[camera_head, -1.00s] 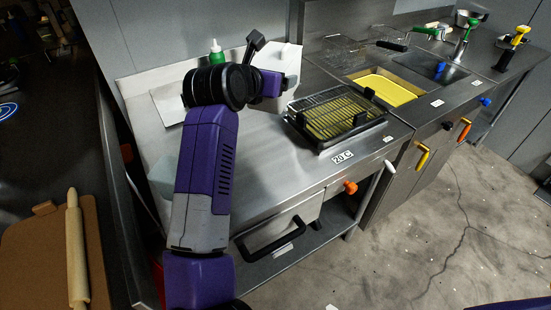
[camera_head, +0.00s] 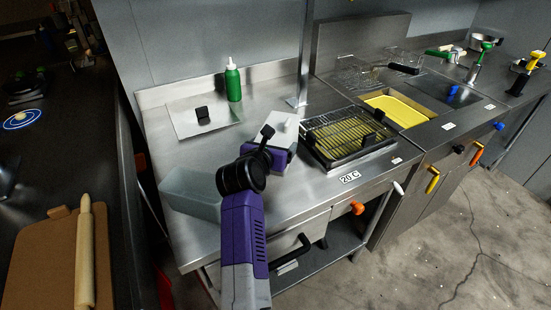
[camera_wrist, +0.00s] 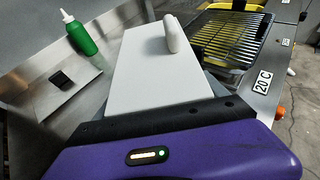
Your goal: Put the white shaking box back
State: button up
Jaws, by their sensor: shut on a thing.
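The white box (camera_wrist: 150,75), flat-topped with a rounded white knob (camera_wrist: 172,34), fills the middle of the wrist view. In the head view the white box (camera_head: 284,128) shows just beyond my purple gripper (camera_head: 278,152), left of the griddle. My gripper, also in the wrist view (camera_wrist: 165,112), is shut on the near end of the box; the fingertips are largely hidden. The box is low over the steel counter; I cannot tell whether it touches it.
The black grill rack (camera_head: 345,137) stands close right of the box. A metal sheet with a black block (camera_head: 203,117) and a green bottle (camera_head: 233,80) are behind left. A pale grey bin (camera_head: 190,192) is at the left. A thin upright post (camera_head: 304,60) stands behind.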

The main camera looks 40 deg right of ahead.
jog(key=shift+f, duration=2.7)
jog(key=shift+f, duration=0.1)
jog(key=o, duration=1.8)
jog(key=b+v, duration=0.2)
jog(key=v, duration=1)
jog(key=shift+b, duration=0.4)
